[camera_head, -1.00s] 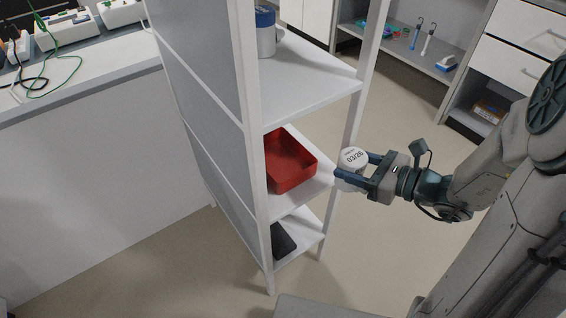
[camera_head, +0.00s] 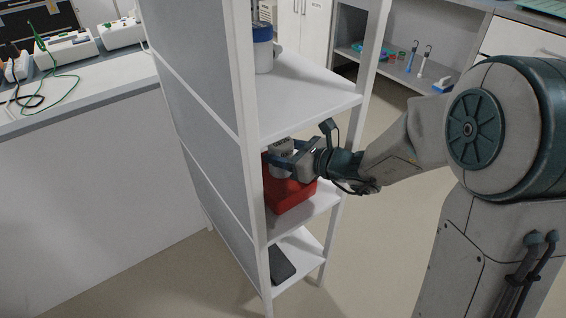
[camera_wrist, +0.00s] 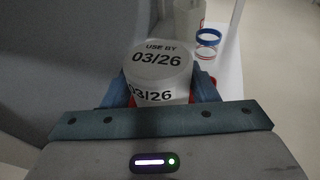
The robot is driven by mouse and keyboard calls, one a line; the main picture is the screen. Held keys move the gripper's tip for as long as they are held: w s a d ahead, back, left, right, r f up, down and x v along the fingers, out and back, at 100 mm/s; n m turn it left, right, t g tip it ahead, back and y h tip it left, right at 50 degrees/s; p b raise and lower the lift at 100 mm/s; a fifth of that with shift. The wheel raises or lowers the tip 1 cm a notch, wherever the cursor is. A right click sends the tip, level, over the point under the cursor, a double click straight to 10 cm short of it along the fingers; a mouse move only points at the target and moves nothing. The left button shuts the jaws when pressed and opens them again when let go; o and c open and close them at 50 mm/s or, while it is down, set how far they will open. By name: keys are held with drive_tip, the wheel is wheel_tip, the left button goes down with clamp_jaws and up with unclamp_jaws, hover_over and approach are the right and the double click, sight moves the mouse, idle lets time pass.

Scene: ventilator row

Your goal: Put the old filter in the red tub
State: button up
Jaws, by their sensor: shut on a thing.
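The old filter is a white round canister marked "USE BY 03/26" in the wrist view (camera_wrist: 158,62). My gripper (camera_wrist: 160,88) is shut on it, one blue finger on each side. In the head view the filter (camera_head: 281,158) is between the fingers of my gripper (camera_head: 284,155), at the middle shelf. The red tub (camera_head: 290,195) sits on that shelf, with the filter over it in the picture. My gripper and the filter hide much of the tub's opening. I cannot tell whether the filter is above the rim or partly inside.
The white shelf unit has an upper shelf (camera_head: 300,98) close above my gripper and a post (camera_head: 358,90) beside my arm. A blue-and-white container (camera_head: 263,48) stands on the upper shelf. A dark flat object (camera_head: 281,263) lies on the bottom shelf.

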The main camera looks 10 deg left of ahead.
drive_tip(key=shift+f+b, duration=0.55)
drive_tip(key=shift+f, duration=0.95)
drive_tip(key=shift+f, duration=0.1)
drive_tip(key=shift+f+b, duration=0.55)
drive_tip(key=shift+b, duration=0.1)
drive_tip(key=o, duration=1)
drive_tip(key=shift+c, duration=0.2)
drive_tip(key=shift+r, duration=0.15)
